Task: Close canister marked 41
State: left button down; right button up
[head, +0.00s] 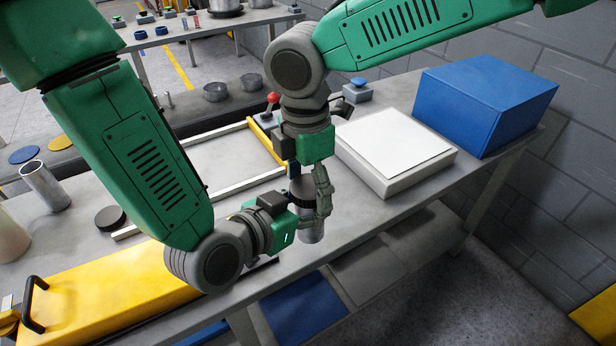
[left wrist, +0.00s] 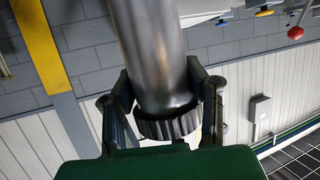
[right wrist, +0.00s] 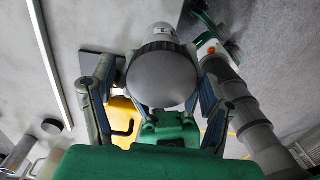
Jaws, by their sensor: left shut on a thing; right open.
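A metal canister (head: 313,234) is upright over the table's front edge, held in my left gripper (head: 308,222). Its bare cylinder also shows between the left fingers in the left wrist view (left wrist: 155,50). A dark lid with a ribbed rim (left wrist: 168,127) is at its end; whether it is fully seated I cannot tell. In the right wrist view the round lid (right wrist: 162,78) lies between the fingers of my right gripper (right wrist: 155,100), which is open with gaps beside it. My right gripper comes from above in the head view (head: 310,190). No number 41 is readable.
An open metal cylinder (head: 46,187) and a dark disc (head: 110,218) stand at the left. A yellow case (head: 110,290) lies at the front left. A white box (head: 395,165) and a blue box (head: 480,110) stand at the right. A framed tray (head: 225,160) lies behind.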

jog(key=c, duration=1.2)
jog(key=shift+a+m, duration=0.1)
jog(key=shift+m, duration=1.5)
jog(key=o, duration=1)
jog(key=shift+o, duration=1.3)
jog(key=shift+r, duration=2.3)
